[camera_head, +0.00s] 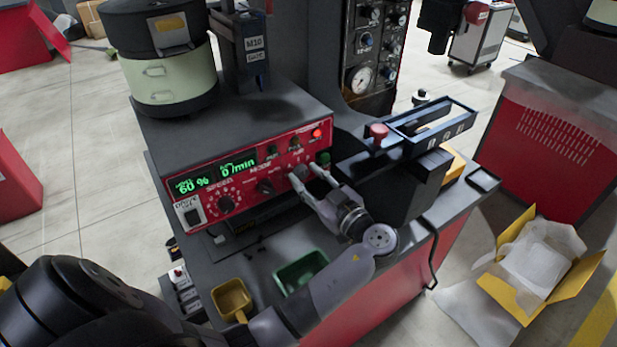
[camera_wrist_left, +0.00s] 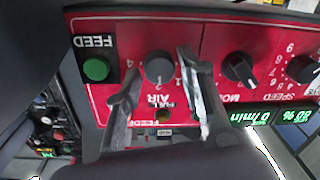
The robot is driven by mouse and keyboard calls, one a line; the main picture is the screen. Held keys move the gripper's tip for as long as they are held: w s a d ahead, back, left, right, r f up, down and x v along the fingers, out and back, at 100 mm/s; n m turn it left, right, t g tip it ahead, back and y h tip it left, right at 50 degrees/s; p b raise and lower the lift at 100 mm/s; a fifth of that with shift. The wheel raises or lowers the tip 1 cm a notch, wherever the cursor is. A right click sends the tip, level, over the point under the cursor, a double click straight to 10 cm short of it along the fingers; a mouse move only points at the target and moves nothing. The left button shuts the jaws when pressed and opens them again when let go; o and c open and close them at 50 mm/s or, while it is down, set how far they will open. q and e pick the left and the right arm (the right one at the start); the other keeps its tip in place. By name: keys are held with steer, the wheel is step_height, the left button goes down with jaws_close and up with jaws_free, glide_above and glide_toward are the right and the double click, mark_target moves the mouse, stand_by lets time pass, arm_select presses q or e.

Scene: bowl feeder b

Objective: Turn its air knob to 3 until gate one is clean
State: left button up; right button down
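The air knob (camera_wrist_left: 159,67) is a grey round knob on the red control panel (camera_wrist_left: 222,30), which appears upside down in the left wrist view. The marking AIR shows beside it, with a 4 and a 1 near its edge. Its pointer setting cannot be read. My left gripper (camera_head: 309,173) reaches the panel's right part in the head view. Its fingers (camera_wrist_left: 158,62) are apart, one on each side of the air knob; whether they touch it is unclear. I cannot tell which part is gate one, or whether it is clean. My right gripper is not in view.
The green display (camera_head: 210,177) reads 60 % and 0/min. The feeder bowl (camera_head: 168,70) stands on the controller. A green FEED button (camera_wrist_left: 96,69) and the mode knob (camera_wrist_left: 238,69) flank the air knob. Yellow (camera_head: 231,299) and green (camera_head: 300,270) bins sit below.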

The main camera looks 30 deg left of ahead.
arm_select(q)
jaws_close()
stand_by(0.4)
steer(key=shift+m+b, duration=0.5)
steer(key=shift+m, duration=0.2)
steer(key=shift+m+b, duration=0.45)
steer(key=shift+m, duration=1.95)
steer(key=shift+w+m, duration=0.1)
steer(key=shift+m, duration=1.1)
steer(key=shift+r, duration=0.1)
